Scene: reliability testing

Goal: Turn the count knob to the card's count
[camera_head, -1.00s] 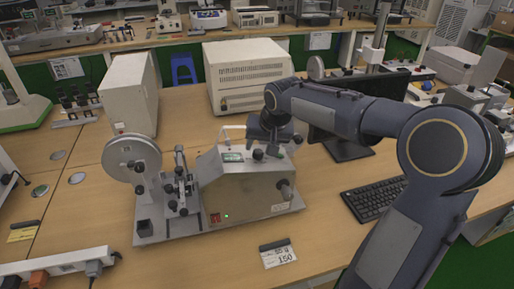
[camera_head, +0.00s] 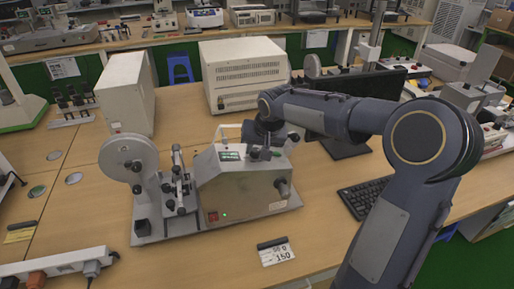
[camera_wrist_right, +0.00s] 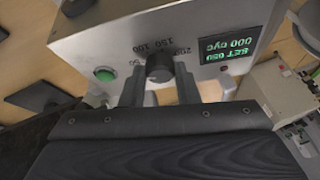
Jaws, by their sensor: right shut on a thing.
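The test machine (camera_head: 235,195) stands on the wooden bench with a green display (camera_head: 231,156) on its sloped top. My right gripper (camera_wrist_right: 159,82) has one finger on each side of the black count knob (camera_wrist_right: 159,66) and is shut on it. In the wrist view, the scale around the knob appears upside down, with 100, 150 and 200 legible. The display there (camera_wrist_right: 229,51) reads SET 050 and 000 cyc. The card (camera_head: 275,252) lies in front of the machine and shows 150; its upper line is too small to read surely. My left gripper is not in view.
A green button (camera_wrist_right: 104,74) sits beside the knob on the panel. A reel (camera_head: 128,162) and small fixtures stand left of the machine. A keyboard (camera_head: 364,197) and monitor (camera_head: 362,92) are to the right.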

